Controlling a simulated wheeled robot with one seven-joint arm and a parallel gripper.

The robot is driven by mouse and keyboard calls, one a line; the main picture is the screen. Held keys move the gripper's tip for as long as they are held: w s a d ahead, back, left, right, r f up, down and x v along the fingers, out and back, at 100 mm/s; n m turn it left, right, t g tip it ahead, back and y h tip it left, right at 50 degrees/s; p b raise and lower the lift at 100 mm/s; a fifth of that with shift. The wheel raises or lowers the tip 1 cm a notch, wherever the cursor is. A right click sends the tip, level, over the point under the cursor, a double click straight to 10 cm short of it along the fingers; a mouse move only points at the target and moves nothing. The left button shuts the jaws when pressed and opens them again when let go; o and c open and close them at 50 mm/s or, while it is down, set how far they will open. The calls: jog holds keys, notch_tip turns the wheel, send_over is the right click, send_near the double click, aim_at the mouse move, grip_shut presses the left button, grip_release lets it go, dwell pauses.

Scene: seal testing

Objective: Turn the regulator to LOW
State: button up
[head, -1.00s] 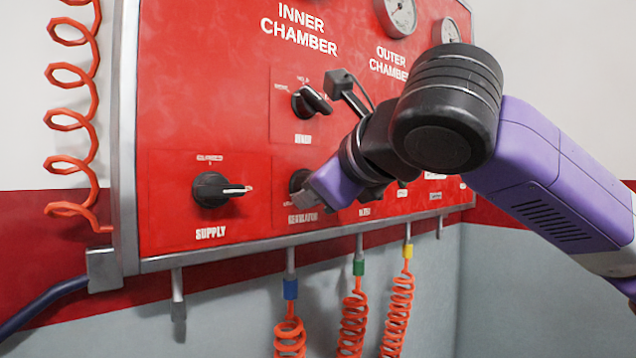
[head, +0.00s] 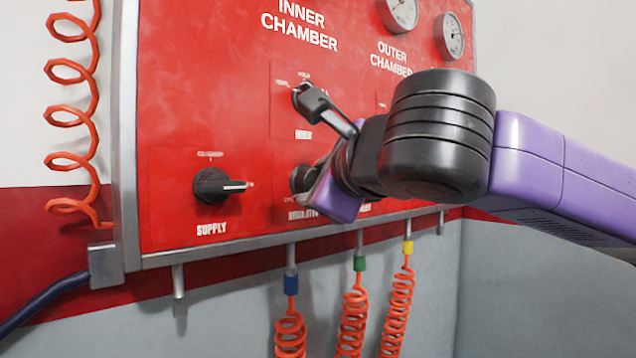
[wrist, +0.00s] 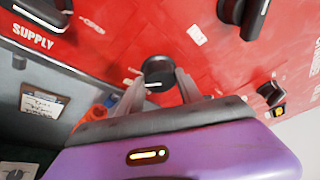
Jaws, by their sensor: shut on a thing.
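The regulator knob (wrist: 158,72) is a round black knob on the red panel. In the wrist view both fingers of my gripper (wrist: 160,90) are closed around it, one on each side, and a pale pointer mark shows on its near side. In the head view the knob (head: 300,178) is partly hidden behind my gripper (head: 318,190), which is tilted. The label under the regulator is partly covered. I cannot read which setting the pointer is at.
The supply knob (head: 215,186) is to the left, its pointer to the right. Orange coiled hoses (head: 290,335) hang below the panel. Gauges (head: 452,38) are at upper right.

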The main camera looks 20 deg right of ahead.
jog(key=shift+f, duration=0.1)
jog(key=o, duration=1.4)
jog(key=shift+c, duration=0.2)
jog(key=s+r+b, duration=0.1)
jog(key=s+b, duration=0.1)
jog(key=s, duration=0.5)
jog(key=shift+s+a+r, duration=0.15)
jog(key=shift+s+r, duration=0.05)
jog(key=shift+s, duration=0.1)
